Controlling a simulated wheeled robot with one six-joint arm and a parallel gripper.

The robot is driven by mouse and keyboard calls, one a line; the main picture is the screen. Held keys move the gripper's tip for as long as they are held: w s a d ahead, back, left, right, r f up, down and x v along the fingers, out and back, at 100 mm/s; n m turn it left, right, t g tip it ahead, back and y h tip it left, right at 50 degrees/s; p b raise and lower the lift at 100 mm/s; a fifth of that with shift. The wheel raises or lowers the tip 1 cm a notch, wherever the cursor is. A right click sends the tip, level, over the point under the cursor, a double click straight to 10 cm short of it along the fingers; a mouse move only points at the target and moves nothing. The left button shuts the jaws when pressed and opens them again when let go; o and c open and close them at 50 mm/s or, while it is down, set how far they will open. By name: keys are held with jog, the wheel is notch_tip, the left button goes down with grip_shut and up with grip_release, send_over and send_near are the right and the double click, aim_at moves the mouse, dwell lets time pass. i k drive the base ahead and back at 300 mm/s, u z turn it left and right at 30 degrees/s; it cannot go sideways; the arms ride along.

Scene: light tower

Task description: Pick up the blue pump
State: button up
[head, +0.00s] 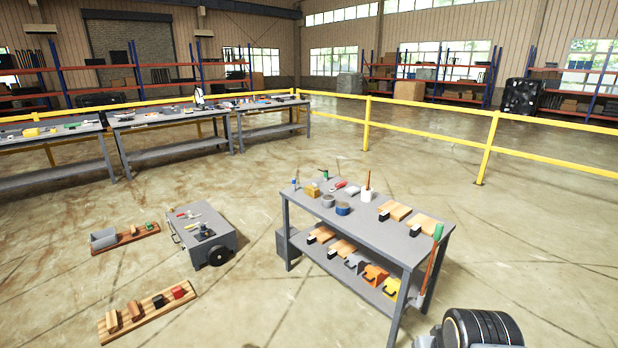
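A small dark blue object (203,231), which may be the blue pump, sits on the near part of the top of a low grey wheeled box (222,240). It is too small in the head view to make out its shape for sure. No gripper fingers show in the head view. A blue-and-grey round item (342,208), looking like a tape roll, lies on the grey workbench (400,245).
The workbench holds blocks, tape and tools, with orange and yellow items on its shelf. Two wooden boards (150,312) lie on the floor near the wheeled box. Yellow railing (430,137) runs behind. Floor between the wheeled box and workbench is mostly clear.

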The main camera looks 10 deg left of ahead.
aim_at(206, 233)
jog(key=u, duration=0.35)
jog(key=i, duration=2.8)
jog(key=u, duration=1.4)
jog(key=i, duration=2.2)
jog(key=u, duration=1)
jog(key=i, duration=0.65)
jog(key=u, duration=0.25)
